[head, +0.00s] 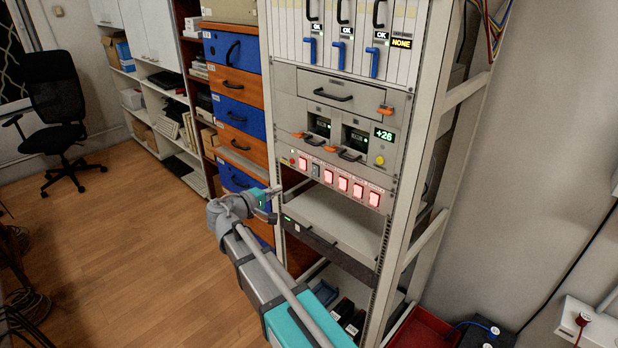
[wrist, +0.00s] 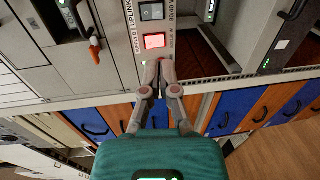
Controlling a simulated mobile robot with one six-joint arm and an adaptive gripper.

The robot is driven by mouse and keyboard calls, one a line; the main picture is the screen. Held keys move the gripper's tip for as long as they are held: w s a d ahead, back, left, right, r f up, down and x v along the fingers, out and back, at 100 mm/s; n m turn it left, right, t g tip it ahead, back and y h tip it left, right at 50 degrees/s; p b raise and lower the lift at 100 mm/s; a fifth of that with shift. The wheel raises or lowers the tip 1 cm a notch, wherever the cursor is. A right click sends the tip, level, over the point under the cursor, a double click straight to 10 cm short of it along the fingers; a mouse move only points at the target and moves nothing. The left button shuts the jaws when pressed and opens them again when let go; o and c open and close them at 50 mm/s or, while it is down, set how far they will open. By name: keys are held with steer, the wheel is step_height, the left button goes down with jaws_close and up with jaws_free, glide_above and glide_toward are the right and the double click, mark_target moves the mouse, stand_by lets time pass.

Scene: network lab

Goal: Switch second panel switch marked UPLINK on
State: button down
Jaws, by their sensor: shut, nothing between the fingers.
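The switch panel (head: 290,167) is a pale strip across the rack, with a row of rocker switches. The second switch from the left (head: 316,170) is dark, while the others glow red. In the wrist view the dark switch (wrist: 152,11) sits at the top edge, beside lettering that reads UPLINK. The lit first switch (wrist: 155,41) is between it and my fingertips. My gripper (wrist: 160,64) is shut and empty, its fingertips just below the lit first switch; contact with the panel cannot be told. In the head view my gripper (head: 277,190) is at the panel's left end.
Above the panel are two modules with orange-tipped handles (head: 314,141) and a green +26 display (head: 384,135). An open shelf (head: 335,222) lies below. Blue and orange drawers (head: 238,115) stand left of the rack.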

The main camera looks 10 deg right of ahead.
mark_target(313, 174)
steer(key=b+x, duration=0.1)
steer(key=x, duration=1.3)
steer(key=shift+b, duration=0.35)
steer(key=shift+f, duration=0.1)
steer(key=shift+d, duration=0.25)
steer(key=shift+a, duration=0.3)
steer(key=f+b+v, duration=0.2)
steer(key=f+v, duration=0.1)
steer(key=v, duration=1)
steer(key=shift+s+a, duration=0.25)
steer(key=shift+a, duration=0.05)
